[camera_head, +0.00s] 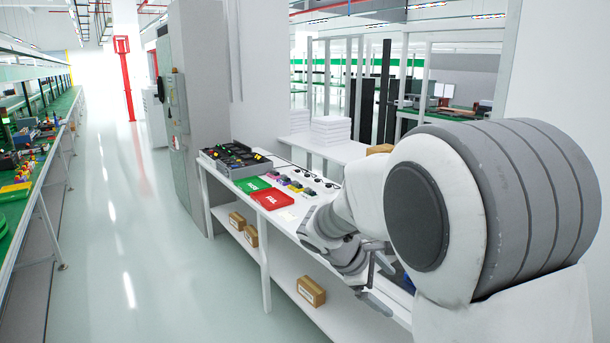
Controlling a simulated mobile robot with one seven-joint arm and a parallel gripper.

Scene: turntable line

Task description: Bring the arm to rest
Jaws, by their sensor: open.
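My arm comes in from the right in the head view, and its large grey and white joint fills much of the right side. My gripper (378,283) is at the arm's far end, low over the front edge of the white table (228,191). Its fingers are partly hidden by the arm, and they look apart with nothing seen between them. A red tray (272,199) and a green tray (252,184) lie on the table, left of and beyond the gripper.
A dark toolbox (236,160) stands at the table's far end, with several small coloured items beside the trays. Cardboard boxes (311,291) sit on the lower shelf. A green workbench (50,165) runs along the left. The aisle floor (150,250) between is clear.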

